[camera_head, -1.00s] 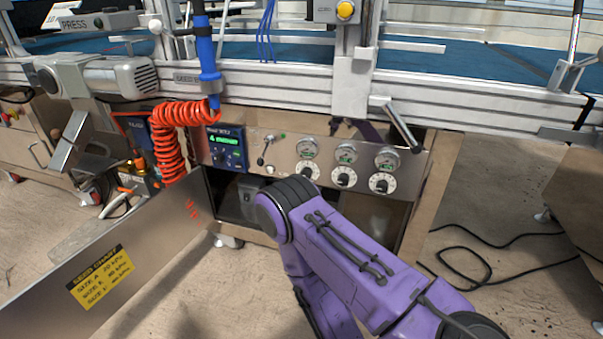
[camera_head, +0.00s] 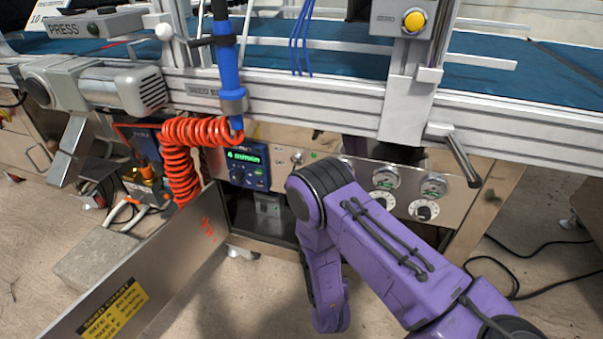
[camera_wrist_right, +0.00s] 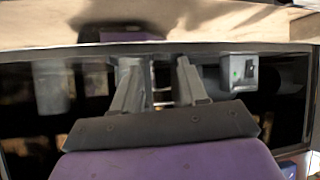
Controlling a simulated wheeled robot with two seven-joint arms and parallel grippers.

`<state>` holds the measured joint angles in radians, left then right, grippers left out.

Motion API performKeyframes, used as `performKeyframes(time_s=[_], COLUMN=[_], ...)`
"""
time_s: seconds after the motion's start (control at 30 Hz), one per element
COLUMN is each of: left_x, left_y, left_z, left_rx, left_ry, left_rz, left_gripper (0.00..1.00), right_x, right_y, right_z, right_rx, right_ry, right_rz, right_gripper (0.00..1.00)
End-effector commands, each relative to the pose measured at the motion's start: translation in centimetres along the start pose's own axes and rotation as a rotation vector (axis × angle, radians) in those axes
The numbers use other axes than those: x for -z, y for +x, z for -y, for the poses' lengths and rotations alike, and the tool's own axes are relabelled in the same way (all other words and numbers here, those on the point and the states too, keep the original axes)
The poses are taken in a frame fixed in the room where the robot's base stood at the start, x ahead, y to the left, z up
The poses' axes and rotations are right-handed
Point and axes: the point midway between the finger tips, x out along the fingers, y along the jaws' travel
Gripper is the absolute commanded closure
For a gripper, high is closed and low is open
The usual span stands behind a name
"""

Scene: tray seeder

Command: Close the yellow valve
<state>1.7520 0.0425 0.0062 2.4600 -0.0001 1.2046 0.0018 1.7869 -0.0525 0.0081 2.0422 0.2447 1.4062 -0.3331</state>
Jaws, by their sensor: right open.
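Brass and yellow-orange fittings (camera_head: 142,190) sit at the left behind the open metal panel, beside the red coiled hose. They are small, and I cannot tell which part is the yellow valve or how its handle is set. My right arm enters from the lower right in the head view, in front of the control cabinet; its gripper is hidden there. In the right wrist view, my right gripper (camera_wrist_right: 157,78) is open and empty, its fingers pointing toward a dark cabinet opening. No valve is recognizable in that view. My left gripper is not in view.
A blue tube (camera_head: 223,70) and red coiled hose (camera_head: 178,160) hang before the cabinet. The open panel (camera_head: 165,270) bears a yellow seed chart. A lever (camera_head: 462,160) juts from the rail. A grey block (camera_head: 97,258) lies on the floor, with cables at right.

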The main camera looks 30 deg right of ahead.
Motion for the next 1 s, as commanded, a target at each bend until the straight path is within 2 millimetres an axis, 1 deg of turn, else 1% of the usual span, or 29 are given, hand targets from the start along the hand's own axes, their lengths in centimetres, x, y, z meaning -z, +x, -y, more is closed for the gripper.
performKeyframes(time_s=[0.03, 0.07, 0.1, 0.13, 0.2, 0.23, 0.3, 0.37, 0.47, 0.7, 0.8, 0.9, 1.0], left_x=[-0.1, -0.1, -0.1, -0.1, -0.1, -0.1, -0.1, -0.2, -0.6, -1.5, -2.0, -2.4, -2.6], left_y=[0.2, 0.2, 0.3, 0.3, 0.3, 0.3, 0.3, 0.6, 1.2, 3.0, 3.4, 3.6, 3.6], left_z=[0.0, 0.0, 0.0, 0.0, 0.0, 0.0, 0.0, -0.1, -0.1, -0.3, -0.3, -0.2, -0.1], left_rx=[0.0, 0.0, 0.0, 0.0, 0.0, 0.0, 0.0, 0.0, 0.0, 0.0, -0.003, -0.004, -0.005], left_ry=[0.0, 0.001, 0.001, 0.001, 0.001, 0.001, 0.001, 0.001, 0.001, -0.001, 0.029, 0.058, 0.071], left_rz=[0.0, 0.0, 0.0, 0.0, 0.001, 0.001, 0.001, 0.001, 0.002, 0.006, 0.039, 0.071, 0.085], left_gripper=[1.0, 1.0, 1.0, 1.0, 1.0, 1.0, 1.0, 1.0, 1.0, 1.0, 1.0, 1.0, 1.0], right_x=[4.5, 7.2, 10.4, 12.6, 16.5, 17.7, 19.5, 20.2, 20.9, 23.6, 24.5, 25.1, 25.4], right_y=[2.3, 3.1, 3.8, 4.1, 4.2, 4.1, 4.0, 4.4, 5.8, 10.3, 11.6, 12.3, 12.6], right_z=[2.8, 4.1, 5.7, 6.7, 8.4, 8.8, 9.5, 9.6, 9.1, 7.8, 7.4, 7.2, 7.1], right_rx=[-0.02, -0.044, -0.076, -0.101, -0.154, -0.172, -0.203, -0.216, -0.22, -0.218, -0.216, -0.215, -0.213], right_ry=[0.026, 0.042, 0.065, 0.085, 0.126, 0.14, 0.163, 0.171, 0.172, 0.172, 0.171, 0.17, 0.168], right_rz=[-0.152, -0.233, -0.327, -0.386, -0.486, -0.514, -0.554, -0.567, -0.569, -0.568, -0.567, -0.567, -0.566], right_gripper=[0.57, 0.57, 0.57, 0.57, 0.57, 0.57, 0.57, 0.57, 0.57, 0.57, 0.57, 0.57, 0.57])
